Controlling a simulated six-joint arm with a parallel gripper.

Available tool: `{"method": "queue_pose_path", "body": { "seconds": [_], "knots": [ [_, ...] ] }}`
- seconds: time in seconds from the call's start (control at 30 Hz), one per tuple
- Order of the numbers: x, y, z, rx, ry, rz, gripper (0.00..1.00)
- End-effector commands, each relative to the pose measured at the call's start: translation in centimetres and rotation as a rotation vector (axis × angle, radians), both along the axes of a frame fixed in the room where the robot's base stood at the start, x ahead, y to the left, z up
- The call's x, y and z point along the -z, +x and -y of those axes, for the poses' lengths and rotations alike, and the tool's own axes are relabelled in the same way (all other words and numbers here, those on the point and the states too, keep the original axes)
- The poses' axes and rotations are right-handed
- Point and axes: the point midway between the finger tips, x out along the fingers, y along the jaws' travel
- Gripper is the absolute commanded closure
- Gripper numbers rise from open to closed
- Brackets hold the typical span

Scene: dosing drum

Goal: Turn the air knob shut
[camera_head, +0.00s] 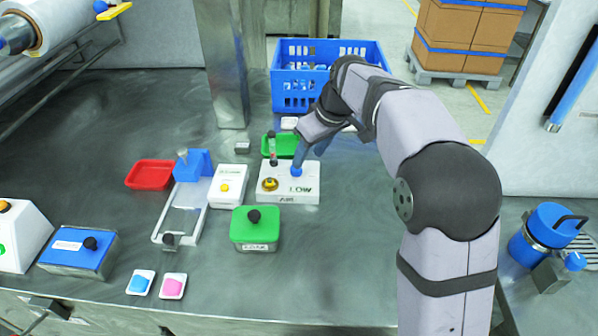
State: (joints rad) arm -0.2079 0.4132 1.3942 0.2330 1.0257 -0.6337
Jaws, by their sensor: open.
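A white box (305,196) marked "LOW", with what looks like "AIR" on its front, stands on the bench near the middle. A yellow round knob (270,184) sits on its left part, and a clear tube with a red part (272,150) stands behind that. My gripper (297,172) points down at the box's right part, to the right of the yellow knob. It is open. A blue piece shows at its tip; I cannot tell whether it is my fingers or a knob between them, or whether it touches the box.
A white box with a yellow button (228,187) and a white frame with a blue block (193,164) stand left. A green lidded box (255,231) is in front. A red tray (150,175), green tray (287,146) and blue crate (283,94) lie around.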

Motion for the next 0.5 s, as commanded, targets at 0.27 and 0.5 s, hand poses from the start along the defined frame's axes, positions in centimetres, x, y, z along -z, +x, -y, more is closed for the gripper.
{"method": "queue_pose_path", "body": {
  "seconds": [0.27,0.5],
  "knots": [
    [-0.2,0.8,-0.9,-0.035,0.006,0.018,0.55],
    [1.3,1.2,-1.3,-0.034,0.005,0.017,0.55]
  ]
}}
